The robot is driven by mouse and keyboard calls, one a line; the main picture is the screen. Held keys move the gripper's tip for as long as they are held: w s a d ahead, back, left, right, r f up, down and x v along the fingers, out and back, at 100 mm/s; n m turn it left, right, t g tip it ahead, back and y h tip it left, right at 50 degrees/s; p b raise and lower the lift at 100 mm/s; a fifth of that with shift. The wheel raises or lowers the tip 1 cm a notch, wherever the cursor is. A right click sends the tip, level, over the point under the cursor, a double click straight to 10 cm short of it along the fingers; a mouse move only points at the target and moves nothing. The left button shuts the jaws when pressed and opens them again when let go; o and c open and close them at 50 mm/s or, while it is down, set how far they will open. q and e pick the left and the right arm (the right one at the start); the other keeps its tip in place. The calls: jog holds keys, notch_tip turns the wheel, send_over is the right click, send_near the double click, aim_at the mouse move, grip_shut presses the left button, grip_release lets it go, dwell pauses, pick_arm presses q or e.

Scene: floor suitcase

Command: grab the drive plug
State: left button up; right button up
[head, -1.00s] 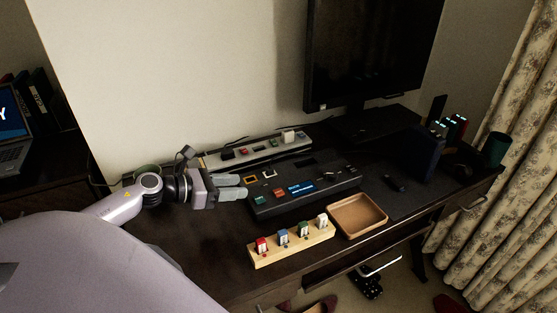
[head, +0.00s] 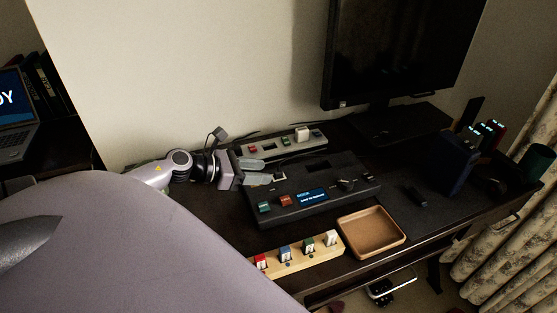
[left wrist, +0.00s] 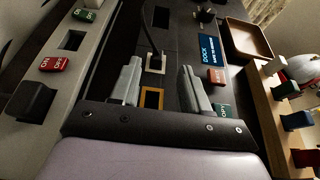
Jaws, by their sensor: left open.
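My left gripper (head: 264,171) is open over the back left part of the black dock console (head: 330,200). In the left wrist view its two grey fingers (left wrist: 160,82) stand apart on either side of an orange-framed slot (left wrist: 152,99). Just beyond the fingertips a thin black lead runs to a pale-framed port (left wrist: 155,64) on the dock. A black plug (left wrist: 31,100) sits on the power strip (head: 270,151).
A wooden block (head: 322,256) with several coloured plugs stands in front of the dock, beside a tan tray (head: 372,234). A monitor (head: 400,50) rises behind. A dark blue box (head: 456,163) stands at the right. The strip lies close behind the gripper.

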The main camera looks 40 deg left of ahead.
aim_at(279, 172)
pick_arm(q)
jog(key=shift+x, duration=2.3)
jog(key=shift+a+r, duration=0.1)
grip_shut()
